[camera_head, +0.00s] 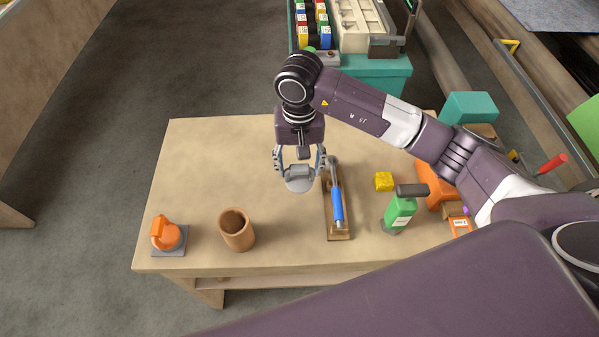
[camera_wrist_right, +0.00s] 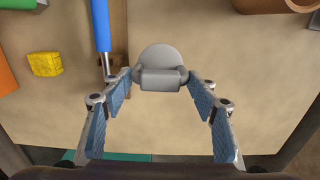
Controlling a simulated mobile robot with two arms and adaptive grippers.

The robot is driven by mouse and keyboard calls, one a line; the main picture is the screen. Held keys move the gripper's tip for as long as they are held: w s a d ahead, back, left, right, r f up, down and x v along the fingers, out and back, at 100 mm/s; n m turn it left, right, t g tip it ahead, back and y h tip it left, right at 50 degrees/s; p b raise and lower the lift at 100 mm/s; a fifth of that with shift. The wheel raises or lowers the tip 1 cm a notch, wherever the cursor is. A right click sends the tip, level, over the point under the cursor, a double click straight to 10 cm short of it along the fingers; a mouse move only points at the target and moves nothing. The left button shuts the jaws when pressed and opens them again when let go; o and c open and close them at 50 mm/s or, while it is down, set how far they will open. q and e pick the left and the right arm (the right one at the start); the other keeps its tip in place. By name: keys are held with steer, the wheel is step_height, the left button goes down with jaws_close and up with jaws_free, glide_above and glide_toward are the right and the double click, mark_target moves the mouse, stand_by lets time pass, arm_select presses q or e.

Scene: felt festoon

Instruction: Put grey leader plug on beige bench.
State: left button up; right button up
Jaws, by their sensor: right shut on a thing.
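The grey leader plug (camera_head: 300,182) is a light grey piece with a rounded disc and a block-like grip. My right gripper (camera_head: 299,165) points down over the beige bench (camera_head: 210,160) and is shut on the plug. In the right wrist view the plug (camera_wrist_right: 161,70) shows between the fingertips (camera_wrist_right: 160,78), over the bench surface (camera_wrist_right: 160,125). I cannot tell whether the plug touches the bench or hangs just above it. My left gripper is not in view.
Right of the plug lies a blue-handled tool (camera_head: 337,205) on a wooden board (camera_head: 340,236). A brown pot (camera_head: 237,230) and an orange item (camera_head: 164,233) stand front left. A yellow block (camera_head: 384,181) and green bottle (camera_head: 398,213) are at right. The bench's back left is clear.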

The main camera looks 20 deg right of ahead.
mark_target(300, 178)
step_height(300, 178, down, 4)
steer(key=shift+r+p, duration=0.15)
steer(key=shift+p, duration=0.3)
steer(key=shift+f, duration=0.2)
steer(key=shift+f+b, duration=0.15)
steer(key=shift+b, duration=0.15)
steer(key=o, duration=1.2)
steer(key=shift+c, duration=0.2)
